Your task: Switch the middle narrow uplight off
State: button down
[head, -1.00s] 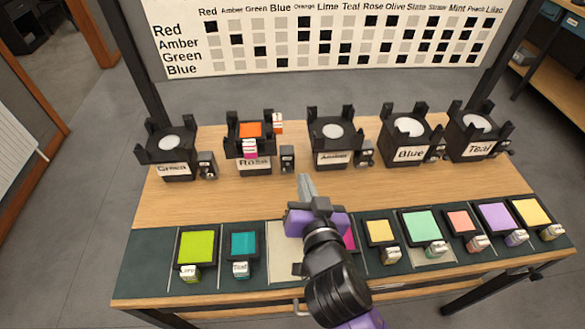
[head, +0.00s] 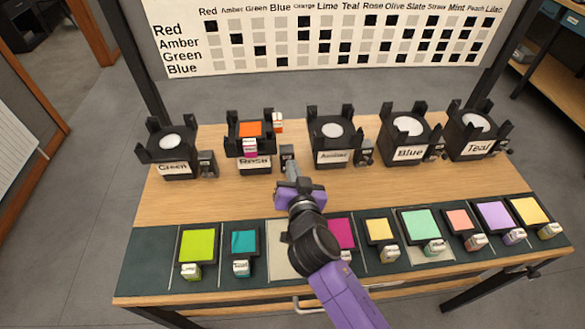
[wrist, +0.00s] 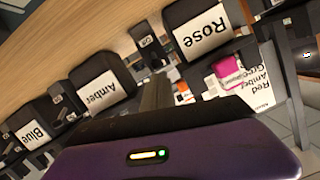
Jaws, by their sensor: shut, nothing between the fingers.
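Several black uplights stand in a row: Green (head: 172,168), Rose (head: 253,166), Amber (head: 334,156), Blue (head: 408,153) and Teal (head: 480,146). I cannot tell by width which is the middle narrow one. Rose carries an orange gel (head: 250,129); the other four show pale discs. A small switch box (head: 288,153) stands between Rose and Amber, and another switch box (head: 365,152) is right of Amber. My gripper (head: 291,168) is shut and empty, its tip just in front of the Rose-side box. The wrist view shows this box (wrist: 150,46) beyond the fingers (wrist: 155,93); contact is unclear.
Coloured gels, such as lime (head: 198,245) and teal (head: 244,244), lie in a dark front rack (head: 150,262). A colour chart (head: 330,40) stands behind the table. Bare wood (head: 220,200) lies between the rack and the uplights.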

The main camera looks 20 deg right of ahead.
jog(key=f+b, duration=0.1)
jog(key=b, duration=0.2)
jog(key=shift+s+f+t+b, duration=0.15)
jog(key=shift+t+b, duration=0.25)
jog(key=shift+b, duration=0.75)
jog(key=b, duration=0.4)
jog(key=shift+s+a+f, duration=0.15)
jog(key=shift+s+f, duration=0.1)
jog(key=shift+s, duration=0.05)
jog(key=shift+r, duration=0.15)
